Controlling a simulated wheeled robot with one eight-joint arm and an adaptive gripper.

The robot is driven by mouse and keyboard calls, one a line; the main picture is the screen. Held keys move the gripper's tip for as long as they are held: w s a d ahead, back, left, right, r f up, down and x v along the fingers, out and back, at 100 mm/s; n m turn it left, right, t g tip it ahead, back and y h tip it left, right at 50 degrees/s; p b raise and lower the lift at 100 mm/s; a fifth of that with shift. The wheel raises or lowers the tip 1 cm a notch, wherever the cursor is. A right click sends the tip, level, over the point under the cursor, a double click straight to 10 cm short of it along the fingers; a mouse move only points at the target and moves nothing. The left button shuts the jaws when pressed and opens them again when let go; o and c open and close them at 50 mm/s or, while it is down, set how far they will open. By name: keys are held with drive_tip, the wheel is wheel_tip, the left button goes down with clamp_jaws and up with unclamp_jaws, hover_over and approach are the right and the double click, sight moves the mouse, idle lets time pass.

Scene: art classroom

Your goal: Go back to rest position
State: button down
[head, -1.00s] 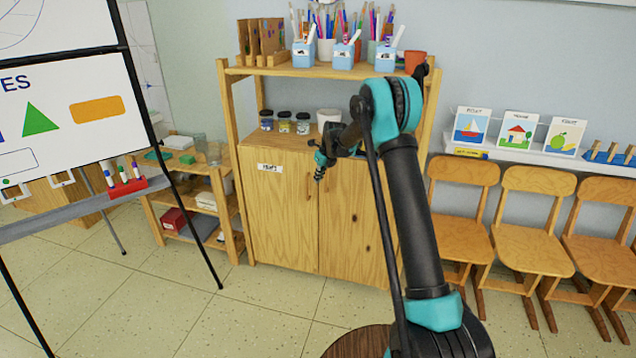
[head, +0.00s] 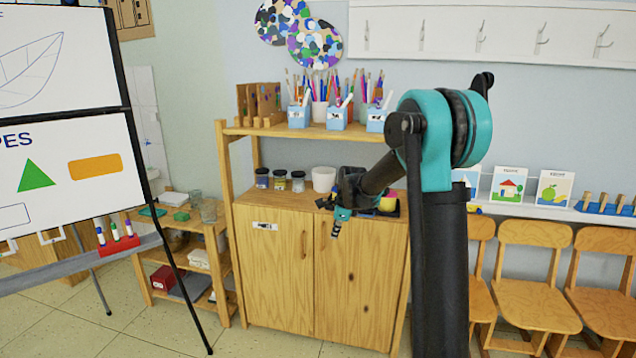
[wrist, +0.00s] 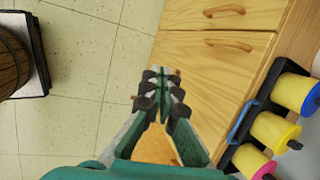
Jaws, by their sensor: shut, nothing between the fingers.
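My gripper (head: 338,222) hangs in front of the wooden cabinet (head: 277,275) in the head view, pointing downward just below the level of its counter. In the wrist view my gripper (wrist: 161,84) has its fingertips together with nothing between them. The cabinet doors (wrist: 220,60) and the tiled floor lie beyond the fingertips. My arm rises at the right of the head view and bends down toward the cabinet.
Jars (head: 280,180) and a white pot (head: 324,179) stand on the counter. An easel (head: 150,190) is at left, chairs (head: 530,285) at right.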

drive_tip(key=s+d+f+n, duration=0.2)
drive_tip(key=s+d+n, duration=0.2)
drive_tip(key=s, duration=0.8)
drive_tip(key=s+d+f+n+h, duration=0.1)
drive_tip(key=s+d+f+n, duration=0.1)
drive_tip(key=s+d+n, duration=0.3)
drive_tip(key=s+d+f+n+h, duration=0.1)
drive_tip(key=s+d+f+n, duration=0.2)
drive_tip(key=s+n, duration=0.7)
drive_tip(key=s+d, duration=0.1)
drive_tip(key=s, duration=0.9)
drive_tip(key=shift+d+t, duration=0.15)
drive_tip(key=shift+t, duration=0.15)
